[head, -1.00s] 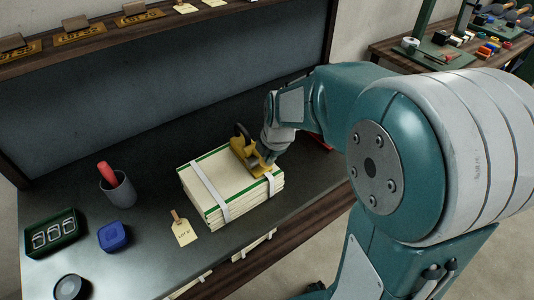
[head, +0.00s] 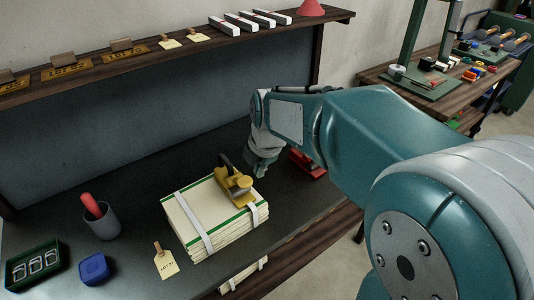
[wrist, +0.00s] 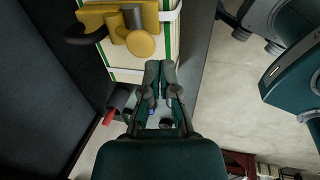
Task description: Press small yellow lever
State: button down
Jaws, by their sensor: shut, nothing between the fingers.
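A yellow tool (head: 237,188) with a dark curved handle sits on top of a strapped cream bundle (head: 190,232). In the wrist view the yellow tool (wrist: 118,22) shows a rounded yellow tab (wrist: 141,44) and a grey cylinder; I cannot tell for certain which part is the small lever. My gripper (head: 262,170) is just behind and right of the tool in the head view, its fingers partly hidden. In the wrist view my gripper (wrist: 160,66) has its fingertips together and empty, beside the tab and apart from it in the picture.
A red object (head: 307,163) stands right of my gripper. A grey cup with a red-handled item (head: 100,220), a blue box (head: 94,268), a green tray (head: 36,262) and a tag (head: 166,264) lie at the left and front. A shelf (head: 180,50) runs above the bench.

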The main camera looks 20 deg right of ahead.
jog(key=v, duration=0.6)
jog(key=shift+a+r, duration=0.4)
jog(key=shift+a, duration=0.25)
dwell(0.3)
jog(key=shift+a, duration=0.15)
